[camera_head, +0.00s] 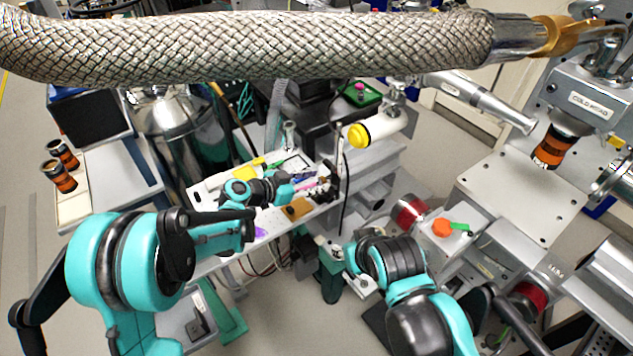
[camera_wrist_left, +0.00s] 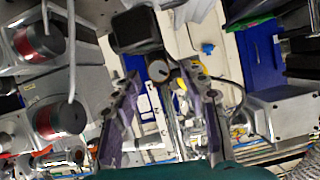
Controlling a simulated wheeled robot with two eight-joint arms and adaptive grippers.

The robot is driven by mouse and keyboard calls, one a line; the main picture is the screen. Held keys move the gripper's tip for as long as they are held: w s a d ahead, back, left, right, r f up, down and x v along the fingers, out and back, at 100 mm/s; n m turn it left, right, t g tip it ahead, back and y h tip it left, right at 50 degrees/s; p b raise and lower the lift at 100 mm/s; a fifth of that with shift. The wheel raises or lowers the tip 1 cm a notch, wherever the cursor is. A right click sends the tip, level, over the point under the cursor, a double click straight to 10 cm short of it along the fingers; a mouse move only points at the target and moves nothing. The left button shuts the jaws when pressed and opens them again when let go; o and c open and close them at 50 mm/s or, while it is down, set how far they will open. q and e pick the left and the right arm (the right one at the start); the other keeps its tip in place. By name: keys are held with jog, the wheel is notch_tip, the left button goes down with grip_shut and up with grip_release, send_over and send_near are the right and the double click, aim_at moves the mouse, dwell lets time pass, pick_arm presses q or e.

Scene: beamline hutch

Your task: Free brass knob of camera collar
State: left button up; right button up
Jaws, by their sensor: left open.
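In the left wrist view, a dark block that looks like the camera (camera_wrist_left: 135,28) sits at the top, with a small round pale-faced knob (camera_wrist_left: 158,70) just below it. I cannot tell if this knob is brass. In the head view my left gripper (camera_head: 312,186) is at a dark upright post (camera_head: 337,165) over the bench; the knob cannot be made out there. My right arm reaches in from the lower right; its fingers are unclear.
A braided hose (camera_head: 250,47) crosses the top of the head view. A yellow-capped white cylinder (camera_head: 385,125) is beside the post. An orange knob (camera_head: 441,228) is on equipment at the right. A loose black cable hangs by the post.

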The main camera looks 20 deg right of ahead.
pick_arm(q)
jog(key=shift+w+d+f, duration=0.2)
jog(key=shift+d+f, duration=0.05)
jog(key=shift+d, duration=0.35)
grip_shut()
jog(key=n+g, duration=0.1)
jog(key=n, duration=0.1)
jog(key=shift+w+f+n+g+h+b, duration=0.1)
jog(key=shift+w+n+g+h+b, duration=0.05)
jog(key=shift+n+g+h+b, duration=0.2)
jog(key=shift+w+a+n+g+h+b, duration=0.15)
jog(key=shift+n+g+h+b, duration=0.4)
jog(key=shift+n+g, duration=0.5)
jog(key=shift+n, duration=0.4)
